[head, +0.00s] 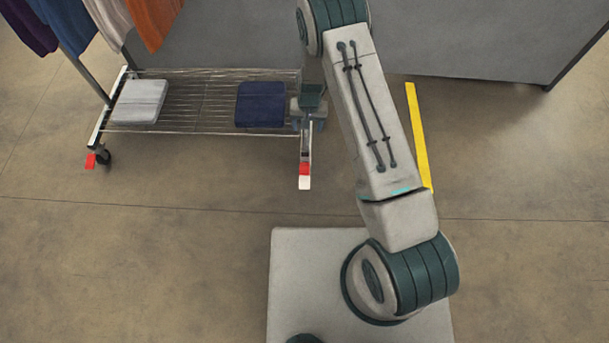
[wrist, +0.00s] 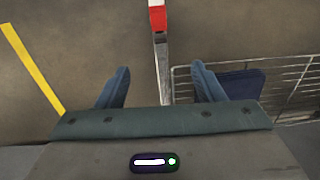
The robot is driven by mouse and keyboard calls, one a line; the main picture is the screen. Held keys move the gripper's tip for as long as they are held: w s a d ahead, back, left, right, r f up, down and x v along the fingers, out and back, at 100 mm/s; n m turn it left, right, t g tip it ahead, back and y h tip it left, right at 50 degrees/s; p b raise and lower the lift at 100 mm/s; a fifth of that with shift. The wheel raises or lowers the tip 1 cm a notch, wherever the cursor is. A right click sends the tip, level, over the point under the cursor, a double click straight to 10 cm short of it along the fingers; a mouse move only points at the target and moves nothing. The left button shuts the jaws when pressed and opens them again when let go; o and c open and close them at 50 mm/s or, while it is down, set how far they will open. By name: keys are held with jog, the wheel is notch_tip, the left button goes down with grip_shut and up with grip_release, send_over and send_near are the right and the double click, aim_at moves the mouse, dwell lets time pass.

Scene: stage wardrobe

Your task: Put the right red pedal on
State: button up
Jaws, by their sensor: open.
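The right red pedal (head: 304,169) is at the near right foot of the clothes rack, with a white tip on its near side. In the wrist view the red pedal (wrist: 157,19) is at the top centre, beyond my fingertips and apart from them. My gripper (head: 309,124) is over the rack's right end, partly hidden by my arm. In the wrist view my gripper (wrist: 162,82) is open, its two blue fingers on either side of the pale end bar of the rack, with nothing held.
Another red pedal (head: 90,161) is at the rack's left caster. The wire shelf (head: 200,105) carries a grey folded cloth (head: 139,101) and a navy one (head: 261,104). Clothes hang above. A yellow floor strip (head: 418,135) lies to the right. Floor in front is clear.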

jog(key=b, duration=0.2)
send_near(304, 172)
jog(key=shift+h, duration=0.3)
jog(key=f+b, duration=0.2)
jog(key=f, duration=0.2)
jog(key=f+b, duration=0.2)
jog(key=f, duration=0.2)
jog(key=shift+w+a+f, duration=0.15)
jog(key=shift+a+f, duration=0.05)
jog(key=shift+f, duration=0.05)
jog(key=c, duration=1)
